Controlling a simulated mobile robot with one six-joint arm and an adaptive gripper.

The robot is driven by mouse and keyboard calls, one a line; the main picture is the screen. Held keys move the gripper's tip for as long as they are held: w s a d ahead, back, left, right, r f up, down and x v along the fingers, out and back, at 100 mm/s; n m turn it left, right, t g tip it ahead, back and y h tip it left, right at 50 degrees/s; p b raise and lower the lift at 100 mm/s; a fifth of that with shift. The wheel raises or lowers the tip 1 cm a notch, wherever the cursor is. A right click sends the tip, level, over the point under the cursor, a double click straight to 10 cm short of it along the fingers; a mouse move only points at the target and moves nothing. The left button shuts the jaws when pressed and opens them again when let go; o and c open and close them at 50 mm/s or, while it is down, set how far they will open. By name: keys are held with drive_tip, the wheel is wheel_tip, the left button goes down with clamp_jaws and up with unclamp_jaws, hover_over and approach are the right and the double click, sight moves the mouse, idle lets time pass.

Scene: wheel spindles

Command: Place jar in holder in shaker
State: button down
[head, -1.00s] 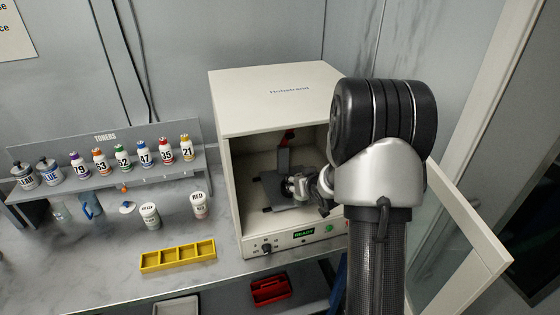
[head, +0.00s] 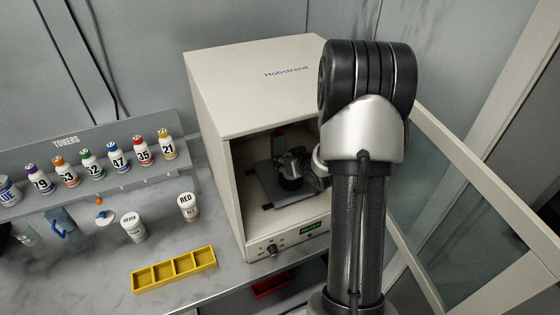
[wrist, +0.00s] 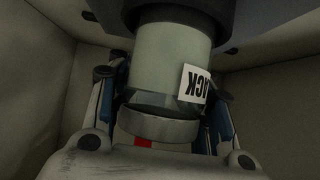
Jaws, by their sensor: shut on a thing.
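The shaker (head: 262,100) is a white box with its front open. My gripper (head: 305,165) reaches inside it above a dark plate (head: 268,190). In the wrist view my gripper (wrist: 163,92) is shut on the jar (wrist: 165,50), with one finger on each side. The jar has a pale translucent body, a grey ring at its near end and a white label reading "ACK", upside down. Its far end meets a dark round part (wrist: 178,14), perhaps the holder. I cannot tell whether the jar is seated in it. In the head view the jar is not clearly visible.
The glass door (head: 480,200) stands open at the right. A toner rack (head: 90,165) with several bottles, white cups (head: 133,226) and a yellow tray (head: 175,269) lie to the left. Shaker walls are close around my gripper.

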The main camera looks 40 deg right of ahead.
drive_tip(key=shift+r, duration=0.1)
drive_tip(key=c, duration=1.4)
unclamp_jaws()
drive_tip(key=shift+s, duration=0.2)
drive_tip(key=o, duration=0.6)
drive_tip(key=p+v, duration=0.2)
drive_tip(key=v, duration=1)
